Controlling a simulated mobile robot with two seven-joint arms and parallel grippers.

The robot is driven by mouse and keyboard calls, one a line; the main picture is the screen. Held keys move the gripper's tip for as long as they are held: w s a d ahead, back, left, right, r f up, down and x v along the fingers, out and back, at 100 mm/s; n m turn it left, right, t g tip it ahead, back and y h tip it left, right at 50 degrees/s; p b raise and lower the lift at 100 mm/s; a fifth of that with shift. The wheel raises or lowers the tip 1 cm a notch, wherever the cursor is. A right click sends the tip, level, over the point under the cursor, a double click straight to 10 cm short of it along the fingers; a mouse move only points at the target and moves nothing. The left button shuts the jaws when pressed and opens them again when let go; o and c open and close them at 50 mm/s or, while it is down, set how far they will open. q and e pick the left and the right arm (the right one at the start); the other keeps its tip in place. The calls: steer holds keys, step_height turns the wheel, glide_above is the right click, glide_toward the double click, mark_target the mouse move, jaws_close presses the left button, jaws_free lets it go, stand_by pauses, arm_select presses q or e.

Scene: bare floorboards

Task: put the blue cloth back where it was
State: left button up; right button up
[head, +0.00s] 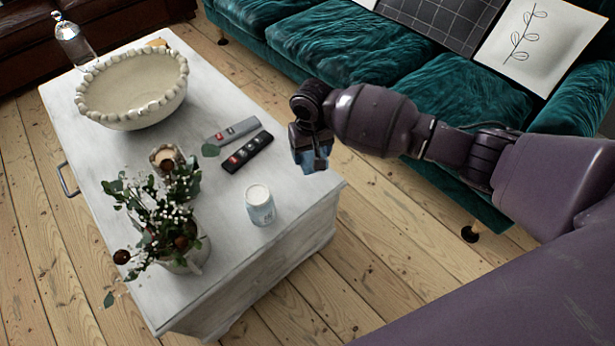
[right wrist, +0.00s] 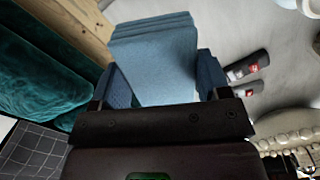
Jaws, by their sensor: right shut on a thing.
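The blue cloth (right wrist: 155,60) is folded in layers and sits between the fingers of my right gripper (right wrist: 160,85) in the right wrist view. In the head view my right gripper (head: 312,160) is over the right edge of the white table (head: 190,300), shut on the cloth (head: 314,158), of which only a little shows. I cannot tell from these views how high the cloth is above the tabletop. My left gripper is not in view.
On the table are a beaded bowl (head: 135,90), two remotes (head: 246,152), a white candle jar (head: 260,204), a plant (head: 165,215), and a glass bottle (head: 73,42). A teal sofa (head: 350,45) stands behind. Tabletop near the right edge is clear.

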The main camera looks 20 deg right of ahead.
steer(key=b, duration=0.2)
glide_above(311, 185)
step_height(311, 185, down, 6)
steer(key=shift+s+r, duration=0.1)
steer(key=shift+f, duration=0.8)
step_height(311, 185, down, 3)
steer(key=shift+f+b, duration=0.1)
steer(key=shift+b, duration=0.7)
steer(key=shift+f+b, duration=0.35)
steer(key=shift+f, duration=0.45)
steer(key=shift+c, duration=0.4)
steer(key=shift+r, duration=0.15)
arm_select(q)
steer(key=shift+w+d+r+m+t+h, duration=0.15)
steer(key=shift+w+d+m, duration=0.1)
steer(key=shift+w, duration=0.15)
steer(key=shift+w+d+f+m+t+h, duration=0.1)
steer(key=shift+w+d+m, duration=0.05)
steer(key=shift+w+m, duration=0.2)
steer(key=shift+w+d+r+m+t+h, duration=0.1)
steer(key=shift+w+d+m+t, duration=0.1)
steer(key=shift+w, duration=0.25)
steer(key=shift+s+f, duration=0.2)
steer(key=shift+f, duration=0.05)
arm_select(e)
steer(key=o, duration=0.9)
